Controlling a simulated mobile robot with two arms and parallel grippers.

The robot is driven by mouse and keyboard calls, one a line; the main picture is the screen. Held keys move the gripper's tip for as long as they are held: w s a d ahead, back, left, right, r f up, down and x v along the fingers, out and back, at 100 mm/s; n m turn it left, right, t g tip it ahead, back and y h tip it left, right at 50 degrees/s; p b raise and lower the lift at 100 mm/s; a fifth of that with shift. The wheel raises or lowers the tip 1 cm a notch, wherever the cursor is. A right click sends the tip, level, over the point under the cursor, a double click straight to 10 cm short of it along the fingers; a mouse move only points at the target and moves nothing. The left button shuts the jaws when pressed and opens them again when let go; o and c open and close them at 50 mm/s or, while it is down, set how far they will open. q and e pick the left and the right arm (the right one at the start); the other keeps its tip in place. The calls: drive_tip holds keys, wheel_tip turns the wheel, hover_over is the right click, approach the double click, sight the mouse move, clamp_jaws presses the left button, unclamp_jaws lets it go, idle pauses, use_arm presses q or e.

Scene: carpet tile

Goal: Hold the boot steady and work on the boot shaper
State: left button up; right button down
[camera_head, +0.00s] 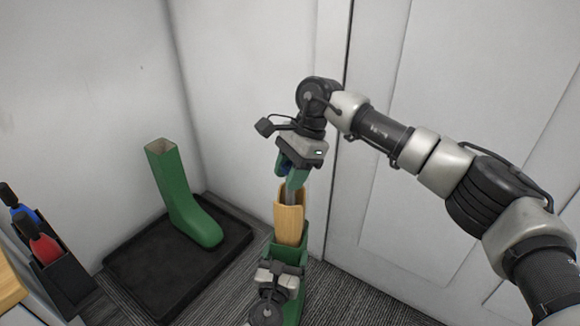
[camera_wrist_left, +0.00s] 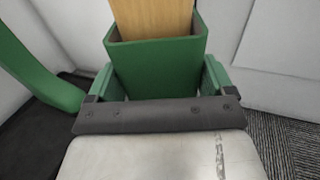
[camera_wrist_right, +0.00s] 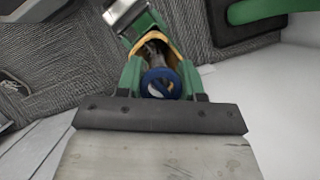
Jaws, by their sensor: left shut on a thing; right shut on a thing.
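A green boot (camera_head: 300,258) stands at the bottom centre of the head view, its square shaft top open. The wooden boot shaper (camera_head: 289,222) stands in the shaft and sticks out well above the rim; it also shows in the left wrist view (camera_wrist_left: 152,18). My left gripper (camera_head: 283,262) is shut on the boot shaft (camera_wrist_left: 155,70), a finger on each side just below the rim. My right gripper (camera_head: 291,178) is above the shaper, shut on its blue knob (camera_wrist_right: 161,84), which sits between the fingers. The boot's foot is mostly hidden.
A second green boot (camera_head: 168,180) stands on a black tray (camera_head: 140,285) at the left. A dark holder (camera_head: 62,285) with red- and blue-headed items is at far left. White walls and a panelled door (camera_head: 410,200) stand close behind; grey carpet (camera_head: 350,300) lies right of the boot.

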sight(303, 189)
drive_tip(key=shift+f, duration=6.5)
drive_tip(key=c, duration=0.6)
unclamp_jaws()
drive_tip(key=shift+f, duration=0.1)
drive_tip(key=v, duration=1.2)
